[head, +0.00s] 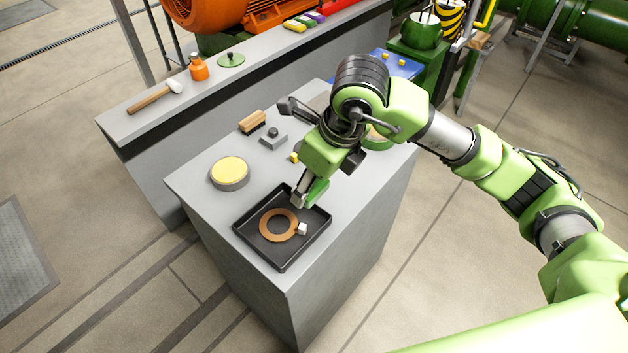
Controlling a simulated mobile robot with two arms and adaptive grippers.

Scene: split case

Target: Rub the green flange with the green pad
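The green flange (377,142) is on the right part of the grey cabinet top. It is a round green piece with a tan top, mostly hidden behind my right arm. My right gripper (307,196) points down over the back right edge of a black tray. A bright green block, which looks like the green pad (318,190), is at its fingers, and they appear shut on it. The pad is apart from the green flange, in front and to the left of it. My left gripper is not in view.
The black tray (245,228) holds a copper ring (264,226) and a small white block (302,229). A yellow-topped round piece (229,171), a brush (252,122) and a grey knobbed block (273,140) stand nearby. A back ledge (140,125) carries a mallet (150,98) and coloured blocks.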

